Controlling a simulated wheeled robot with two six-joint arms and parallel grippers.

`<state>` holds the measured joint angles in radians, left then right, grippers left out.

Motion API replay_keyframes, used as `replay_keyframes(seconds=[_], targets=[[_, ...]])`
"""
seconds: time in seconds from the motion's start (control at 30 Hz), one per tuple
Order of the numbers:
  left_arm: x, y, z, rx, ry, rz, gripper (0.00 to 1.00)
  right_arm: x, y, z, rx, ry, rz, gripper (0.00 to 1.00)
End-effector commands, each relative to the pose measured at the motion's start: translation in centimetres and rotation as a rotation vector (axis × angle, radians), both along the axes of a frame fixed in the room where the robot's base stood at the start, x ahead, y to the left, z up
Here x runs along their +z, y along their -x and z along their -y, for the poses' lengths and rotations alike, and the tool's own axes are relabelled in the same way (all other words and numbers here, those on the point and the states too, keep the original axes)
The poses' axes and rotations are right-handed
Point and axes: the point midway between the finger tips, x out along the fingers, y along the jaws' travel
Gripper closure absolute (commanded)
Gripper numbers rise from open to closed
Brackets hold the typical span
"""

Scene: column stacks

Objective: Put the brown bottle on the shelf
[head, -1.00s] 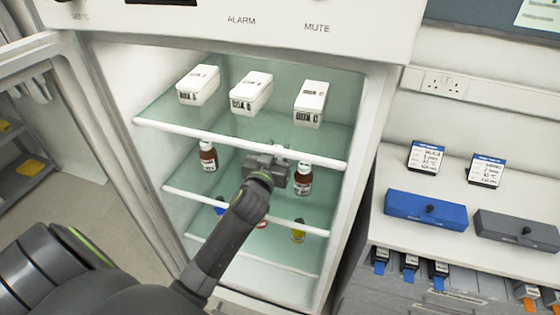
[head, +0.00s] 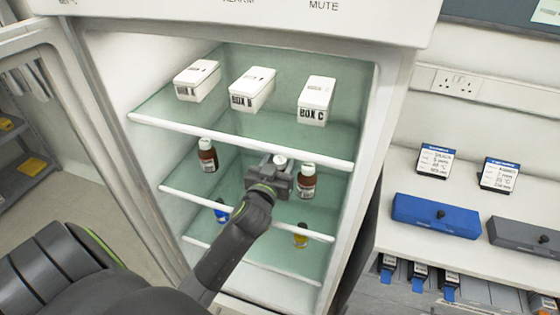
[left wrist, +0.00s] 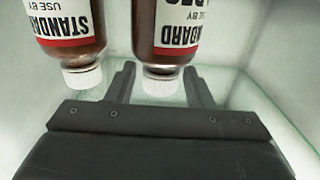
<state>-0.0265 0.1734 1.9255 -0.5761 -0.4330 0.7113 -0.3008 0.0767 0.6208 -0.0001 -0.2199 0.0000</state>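My left gripper (head: 276,168) reaches into the open cabinet at the middle glass shelf (head: 250,214). In the left wrist view its two fingers (left wrist: 161,84) are apart. A brown bottle with a white cap (left wrist: 178,40) shows between and beyond them; that view is upside down. Its cap also shows behind the gripper in the head view (head: 280,159); its body is hidden there. A second brown bottle (head: 307,183) stands just right of the gripper and shows in the left wrist view (left wrist: 68,30). A third brown bottle (head: 208,156) stands at the shelf's left. My right gripper is not in view.
White boxes (head: 252,90) stand on the upper glass shelf, above the gripper. A blue bottle (head: 221,211) and a yellow one (head: 301,236) stand lower down. The cabinet's right wall (head: 380,130) is close. A counter with a blue case (head: 436,216) lies to the right.

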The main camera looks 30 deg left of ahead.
Motion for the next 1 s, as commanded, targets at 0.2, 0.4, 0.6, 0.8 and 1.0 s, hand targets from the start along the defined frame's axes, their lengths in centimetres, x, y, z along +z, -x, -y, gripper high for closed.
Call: replay_keyframes(seconds=[0.2,0.4,0.6,0.8,1.0], targets=[[0.0,0.0,0.0,0.0,0.0,0.0,0.49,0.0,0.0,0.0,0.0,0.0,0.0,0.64],[0.6,0.0,0.0,0.0,0.0,0.0,0.49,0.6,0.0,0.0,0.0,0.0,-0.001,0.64],[0.1,2.9,0.7,0.001,0.003,0.0,0.49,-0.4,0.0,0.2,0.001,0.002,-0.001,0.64],[0.0,7.1,1.7,0.002,0.004,-0.002,0.49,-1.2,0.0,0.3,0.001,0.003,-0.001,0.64],[0.2,10.2,2.5,0.0,0.002,-0.001,0.49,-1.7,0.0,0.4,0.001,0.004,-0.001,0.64]])
